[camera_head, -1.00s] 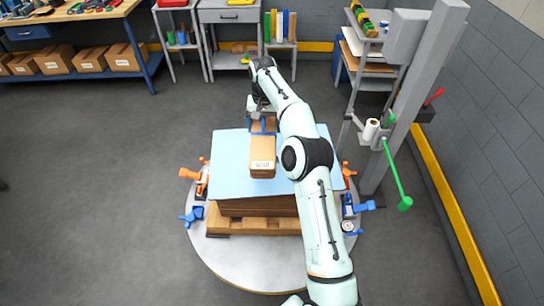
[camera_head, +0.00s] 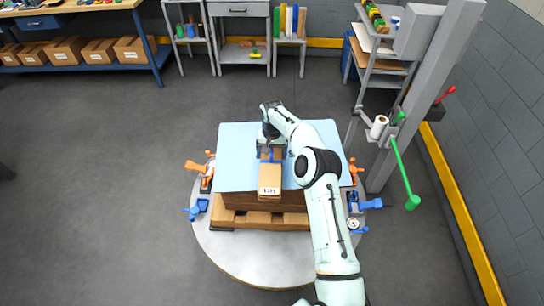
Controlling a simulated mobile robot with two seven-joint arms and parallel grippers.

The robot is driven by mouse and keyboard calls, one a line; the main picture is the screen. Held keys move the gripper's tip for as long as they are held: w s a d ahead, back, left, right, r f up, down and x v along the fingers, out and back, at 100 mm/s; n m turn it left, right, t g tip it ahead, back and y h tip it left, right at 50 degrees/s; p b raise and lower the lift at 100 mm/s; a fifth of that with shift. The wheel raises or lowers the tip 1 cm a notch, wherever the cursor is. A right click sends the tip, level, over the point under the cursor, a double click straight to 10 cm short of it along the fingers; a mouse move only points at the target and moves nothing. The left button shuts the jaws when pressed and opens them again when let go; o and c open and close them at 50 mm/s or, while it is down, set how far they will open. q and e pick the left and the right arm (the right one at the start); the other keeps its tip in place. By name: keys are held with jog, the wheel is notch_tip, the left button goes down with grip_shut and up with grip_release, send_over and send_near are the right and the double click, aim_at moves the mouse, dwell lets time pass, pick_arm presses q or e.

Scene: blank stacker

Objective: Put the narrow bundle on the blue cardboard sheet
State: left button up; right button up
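The narrow bundle (camera_head: 270,180) is a long brown carton with a white label on its near end. It is over the middle of the light blue cardboard sheet (camera_head: 236,160), its near end past the sheet's front edge. I cannot tell whether it touches the sheet or hangs just above it. The sheet lies on a brown stack on a pallet (camera_head: 235,218). My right gripper (camera_head: 270,155) points down at the bundle's far part and appears shut on it; my wrist partly hides the fingers. My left gripper is out of view.
The pallet stands on a round grey turntable (camera_head: 240,265) with orange clamps (camera_head: 199,168) and blue clamps (camera_head: 197,209) around it. A grey post (camera_head: 425,95) with a green lever (camera_head: 404,172) stands at right. The floor at left is clear.

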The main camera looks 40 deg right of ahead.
jog(key=shift+s+f, duration=0.1)
jog(key=shift+f, duration=0.85)
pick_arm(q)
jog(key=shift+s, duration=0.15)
pick_arm(e)
jog(key=o, duration=0.9)
jog(key=shift+f, duration=0.1)
notch_tip(320, 180, up, 12)
jog(key=shift+r+p, duration=0.15)
jog(key=shift+p, duration=0.5)
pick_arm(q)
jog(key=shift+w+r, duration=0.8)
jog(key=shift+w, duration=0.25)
